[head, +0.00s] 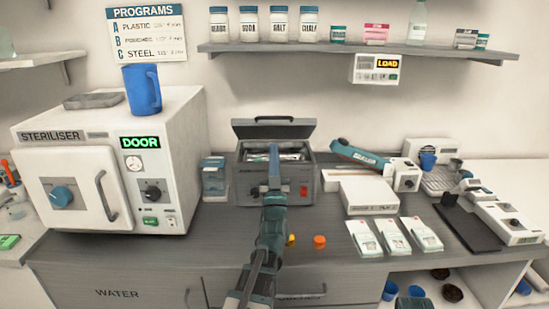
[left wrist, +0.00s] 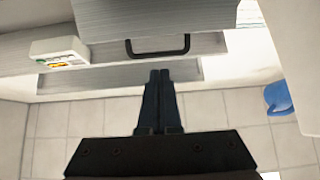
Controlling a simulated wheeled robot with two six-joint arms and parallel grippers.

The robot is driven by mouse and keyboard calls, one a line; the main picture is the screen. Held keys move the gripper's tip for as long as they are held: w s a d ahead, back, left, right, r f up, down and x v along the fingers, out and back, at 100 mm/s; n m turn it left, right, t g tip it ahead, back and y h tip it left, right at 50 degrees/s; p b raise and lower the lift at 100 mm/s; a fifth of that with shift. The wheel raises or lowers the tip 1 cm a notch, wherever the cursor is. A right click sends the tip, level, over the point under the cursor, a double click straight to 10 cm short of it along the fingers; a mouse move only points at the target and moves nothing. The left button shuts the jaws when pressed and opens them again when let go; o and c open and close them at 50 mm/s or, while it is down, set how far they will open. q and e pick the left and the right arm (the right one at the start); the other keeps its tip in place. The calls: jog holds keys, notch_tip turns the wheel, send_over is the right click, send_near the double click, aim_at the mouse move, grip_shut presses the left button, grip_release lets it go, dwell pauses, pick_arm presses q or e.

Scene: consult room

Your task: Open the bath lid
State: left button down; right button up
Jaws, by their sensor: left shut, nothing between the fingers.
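The bath (head: 247,188) is a grey metal box in the middle of the counter in the head view. Its lid (head: 248,131) stands raised at the back, with a dark handle (head: 273,118) on its top edge. Inside the bath are light items, partly hidden by my arm. My left gripper (head: 274,150) is shut and empty, in front of the raised lid in the picture. In the left wrist view the shut fingers (left wrist: 160,75) point toward the lid's grey face (left wrist: 150,18) and black handle (left wrist: 160,48). I cannot tell whether they touch it. My right gripper is not in view.
A white steriliser (head: 90,170) with a blue mug (head: 142,90) on top stands at left. A blue-topped container (head: 214,178) is close beside the bath. White boxes (head: 368,194) and pouches (head: 394,236) lie at right. A shelf (head: 360,49) with jars hangs above.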

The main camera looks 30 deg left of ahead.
aim_at(274, 128)
pick_arm(q)
jog(key=p+x, duration=0.4)
jog(key=x, duration=0.4)
